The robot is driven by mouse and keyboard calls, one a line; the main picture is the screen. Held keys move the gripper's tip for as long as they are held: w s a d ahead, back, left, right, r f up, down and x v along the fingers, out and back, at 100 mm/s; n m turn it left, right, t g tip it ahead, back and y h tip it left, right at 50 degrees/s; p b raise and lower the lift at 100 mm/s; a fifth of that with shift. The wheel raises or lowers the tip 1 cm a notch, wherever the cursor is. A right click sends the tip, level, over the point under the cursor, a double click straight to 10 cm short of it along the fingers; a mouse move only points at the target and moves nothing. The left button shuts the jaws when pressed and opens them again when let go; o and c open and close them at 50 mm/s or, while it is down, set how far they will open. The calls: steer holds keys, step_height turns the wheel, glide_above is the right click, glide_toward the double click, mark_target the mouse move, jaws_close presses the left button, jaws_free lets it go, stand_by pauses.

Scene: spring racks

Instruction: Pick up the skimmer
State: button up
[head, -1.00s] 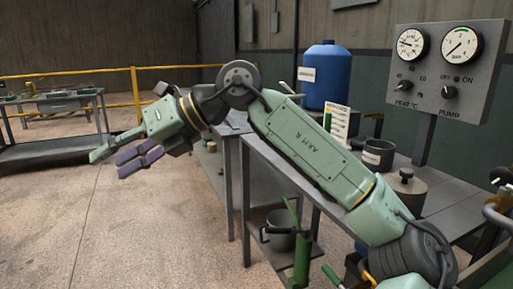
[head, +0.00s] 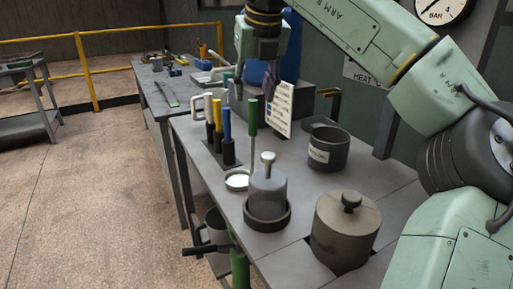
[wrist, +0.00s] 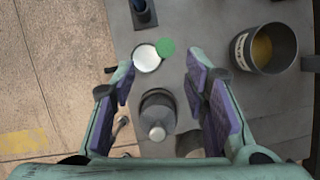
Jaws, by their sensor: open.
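No tool is labelled skimmer; the likeliest is an upright tool with a green handle (head: 253,116) and thin rod, standing on the bench. In the wrist view I see the green handle top (wrist: 166,47) beside a white round dish (wrist: 146,58). My gripper (wrist: 160,85) is open and empty, pointing down at the bench. The grey knobbed cylinder (wrist: 158,108) shows between its purple-padded fingers, and the green handle lies beyond the fingertips.
A white card (head: 280,108) stands behind. Floor is clear at left.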

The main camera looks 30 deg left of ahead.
mark_target(251, 120)
steer(key=x, duration=0.5)
steer(key=shift+s+f, duration=0.1)
steer(key=shift+w+p+x, duration=0.3)
steer(key=shift+x, duration=1.05)
steer(key=shift+w+p+x, duration=0.25)
steer(key=shift+p+x, duration=0.05)
steer(key=shift+x, duration=1.05)
steer(key=shift+a, duration=0.15)
steer(key=shift+c, duration=0.2)
jaws_close()
steer(key=shift+r, duration=0.2)
